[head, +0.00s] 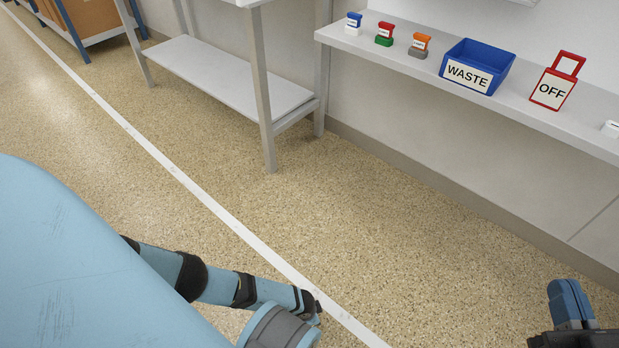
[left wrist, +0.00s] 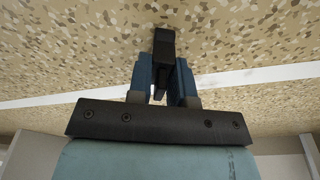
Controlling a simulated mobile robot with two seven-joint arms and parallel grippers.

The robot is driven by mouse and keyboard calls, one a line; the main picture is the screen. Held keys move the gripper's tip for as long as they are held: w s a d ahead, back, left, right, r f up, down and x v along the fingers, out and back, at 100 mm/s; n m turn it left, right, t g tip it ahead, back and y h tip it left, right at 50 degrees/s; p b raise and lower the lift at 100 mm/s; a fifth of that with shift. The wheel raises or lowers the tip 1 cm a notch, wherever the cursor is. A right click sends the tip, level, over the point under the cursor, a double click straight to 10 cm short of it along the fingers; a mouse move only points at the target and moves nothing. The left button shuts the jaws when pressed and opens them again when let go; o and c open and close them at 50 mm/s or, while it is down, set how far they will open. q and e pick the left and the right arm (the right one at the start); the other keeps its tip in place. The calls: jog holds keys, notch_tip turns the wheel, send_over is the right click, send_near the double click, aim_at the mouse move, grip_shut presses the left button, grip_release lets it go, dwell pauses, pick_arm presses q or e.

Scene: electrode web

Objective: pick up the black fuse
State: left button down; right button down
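I cannot make out a separate black fuse in the head view. My left arm comes in from the left, low over the floor, and its gripper does not show clearly there. In the left wrist view my left gripper (left wrist: 163,62) has two blue fingers with a dark block-like shape between and beyond their tips. My right gripper (head: 570,298) is at the bottom right of the head view, cut by the frame edge and well below the shelf. Its finger opening is not clear.
A wall shelf (head: 400,66) holds a blue-white fuse (head: 353,24), a red-green one (head: 384,34), an orange-grey one (head: 419,45), a blue WASTE bin (head: 477,66) and a red-framed OFF sign (head: 555,84). A grey table (head: 225,79) stands left of it. The speckled floor (head: 330,210) between is clear.

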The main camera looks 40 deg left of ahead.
pick_arm(q)
jog(key=shift+r, duration=0.1)
